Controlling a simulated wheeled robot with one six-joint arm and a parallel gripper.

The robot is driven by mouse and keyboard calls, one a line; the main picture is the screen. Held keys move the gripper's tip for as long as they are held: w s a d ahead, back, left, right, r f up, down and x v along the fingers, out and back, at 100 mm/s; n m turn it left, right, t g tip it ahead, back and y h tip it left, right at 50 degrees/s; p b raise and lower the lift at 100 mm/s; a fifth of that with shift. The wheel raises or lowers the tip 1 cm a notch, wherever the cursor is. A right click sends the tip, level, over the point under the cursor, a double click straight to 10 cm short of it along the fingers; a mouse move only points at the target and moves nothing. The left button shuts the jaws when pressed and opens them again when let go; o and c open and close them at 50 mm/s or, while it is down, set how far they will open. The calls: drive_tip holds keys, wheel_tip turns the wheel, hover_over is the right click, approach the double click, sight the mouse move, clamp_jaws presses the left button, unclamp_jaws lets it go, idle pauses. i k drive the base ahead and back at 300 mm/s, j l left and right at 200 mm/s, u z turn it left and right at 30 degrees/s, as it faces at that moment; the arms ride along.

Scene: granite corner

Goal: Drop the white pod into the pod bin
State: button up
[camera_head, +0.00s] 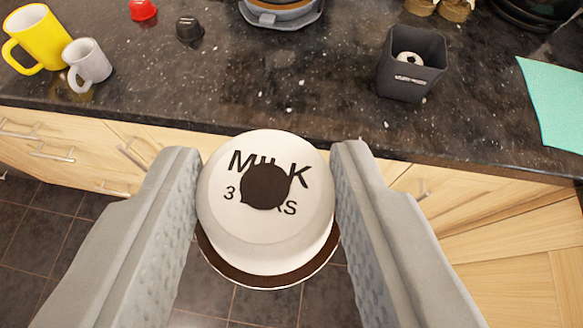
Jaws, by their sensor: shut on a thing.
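The white pod (227,226) has a dark brown rim and a top printed "MILK" with a dark round spot in its middle. My gripper (268,205) is shut on it, one grey finger on each side. The pod is held up in front of the counter edge, with the floor showing below it. The dark grey square bin (402,86) stands on the counter at the upper right, with its open top facing up. A white pod with a dark spot shows inside it. The bin's front label is too small to read.
A yellow mug (41,36), a small white mug (90,62), a red pod (143,9) and a black pod (188,28) are on the dark granite counter (300,90) at left. A mint-green cloth (556,100) lies right of the bin. The counter's middle is clear.

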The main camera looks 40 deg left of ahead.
sight(407, 66)
drive_tip(key=i+j+z, duration=0.6)
drive_tip(key=i+j, duration=0.3)
drive_tip(key=i, duration=0.1)
